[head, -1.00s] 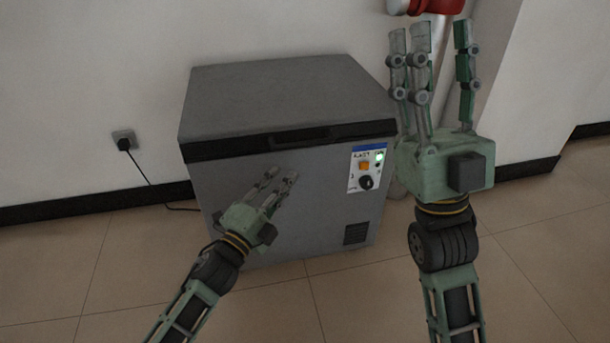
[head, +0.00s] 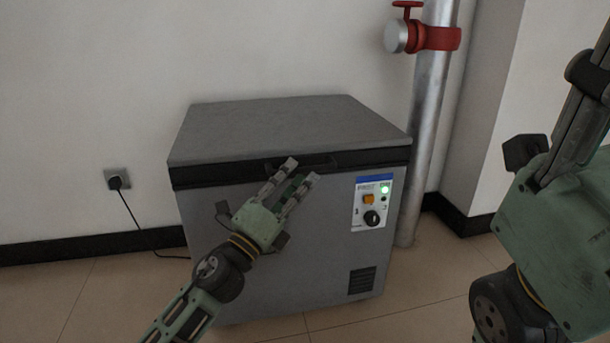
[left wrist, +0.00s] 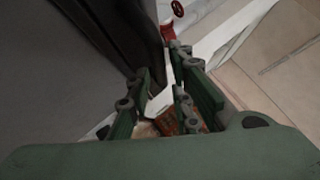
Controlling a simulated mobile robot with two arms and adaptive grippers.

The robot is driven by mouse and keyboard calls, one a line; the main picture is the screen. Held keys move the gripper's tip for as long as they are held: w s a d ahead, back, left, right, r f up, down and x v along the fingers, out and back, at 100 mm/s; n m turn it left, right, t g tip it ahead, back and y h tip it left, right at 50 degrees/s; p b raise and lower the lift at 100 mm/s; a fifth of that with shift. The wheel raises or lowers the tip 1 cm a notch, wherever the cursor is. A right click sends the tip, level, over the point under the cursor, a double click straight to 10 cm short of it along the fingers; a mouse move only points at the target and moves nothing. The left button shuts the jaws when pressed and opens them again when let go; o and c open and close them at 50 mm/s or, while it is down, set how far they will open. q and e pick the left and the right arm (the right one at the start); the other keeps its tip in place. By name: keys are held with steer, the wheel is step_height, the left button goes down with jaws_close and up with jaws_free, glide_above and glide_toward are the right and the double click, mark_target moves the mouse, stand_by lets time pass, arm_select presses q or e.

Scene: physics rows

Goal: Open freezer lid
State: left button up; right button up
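A grey chest freezer (head: 270,250) stands against the wall in the head view. Its flat grey lid (head: 280,125) is shut, with a black band and a recessed handle (head: 335,161) along the front edge. My left gripper (head: 302,171) is in front of the freezer with its fingers spread, just below and near the handle; I cannot tell whether it touches. In the left wrist view its open fingers (left wrist: 160,95) point along the freezer front, with nothing held.
A control panel (head: 371,202) with a lit green light is on the freezer front. A metal pipe (head: 428,110) with a red valve (head: 440,38) stands right of the freezer. A plugged socket (head: 117,180) is on the left wall. Tiled floor lies in front.

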mark_target(305, 171)
arm_select(q)
steer(key=shift+b+x, duration=0.4)
steer(key=shift+x, duration=1.3)
steer(key=shift+c, duration=0.2)
jaws_close()
